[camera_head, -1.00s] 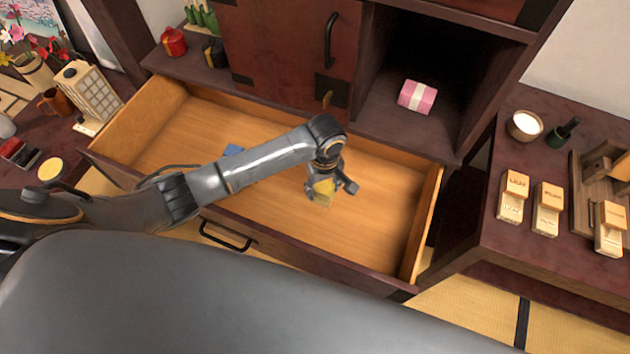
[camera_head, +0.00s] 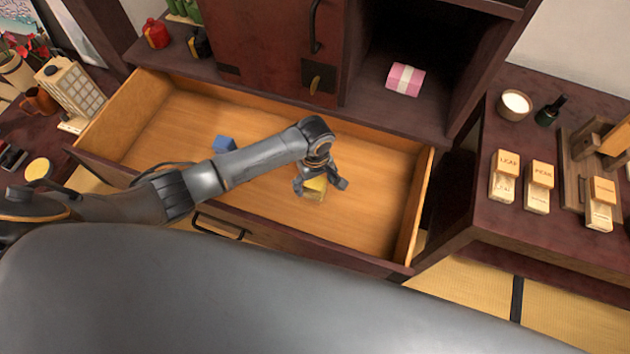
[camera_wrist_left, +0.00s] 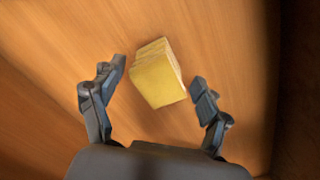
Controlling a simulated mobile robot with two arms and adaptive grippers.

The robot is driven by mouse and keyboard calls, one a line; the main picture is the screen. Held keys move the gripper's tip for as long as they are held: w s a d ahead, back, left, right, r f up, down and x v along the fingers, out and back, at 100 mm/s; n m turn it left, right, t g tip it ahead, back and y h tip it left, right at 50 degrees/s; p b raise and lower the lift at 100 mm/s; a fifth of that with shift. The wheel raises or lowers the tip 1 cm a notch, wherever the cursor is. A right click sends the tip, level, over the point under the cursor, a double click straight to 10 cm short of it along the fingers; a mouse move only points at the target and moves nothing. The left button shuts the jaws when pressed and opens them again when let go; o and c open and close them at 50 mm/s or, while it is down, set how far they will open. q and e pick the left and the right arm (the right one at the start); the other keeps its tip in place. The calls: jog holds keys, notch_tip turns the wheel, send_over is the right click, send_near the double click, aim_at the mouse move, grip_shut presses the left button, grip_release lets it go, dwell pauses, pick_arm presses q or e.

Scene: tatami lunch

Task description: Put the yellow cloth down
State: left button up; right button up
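The yellow cloth (camera_head: 314,188) is a small folded block inside the open wooden drawer (camera_head: 370,215). In the left wrist view the cloth (camera_wrist_left: 158,75) lies on the drawer floor, just beyond and between the fingertips. My left gripper (camera_head: 321,186) is over the cloth, its fingers spread. In the left wrist view the gripper (camera_wrist_left: 160,90) is open, with gaps between both fingers and the cloth. My right gripper is not in view.
A blue block (camera_head: 224,144) lies in the drawer, left of my arm. Labelled wooden dispensers (camera_head: 538,188) stand on the right-hand counter. The drawer's right part is clear.

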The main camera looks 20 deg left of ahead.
aim_at(315, 182)
pick_arm(q)
jog(key=shift+r, duration=0.1)
notch_tip(315, 182, up, 12)
jog(key=p, duration=0.1)
dwell(0.5)
jog(key=shift+r, duration=0.1)
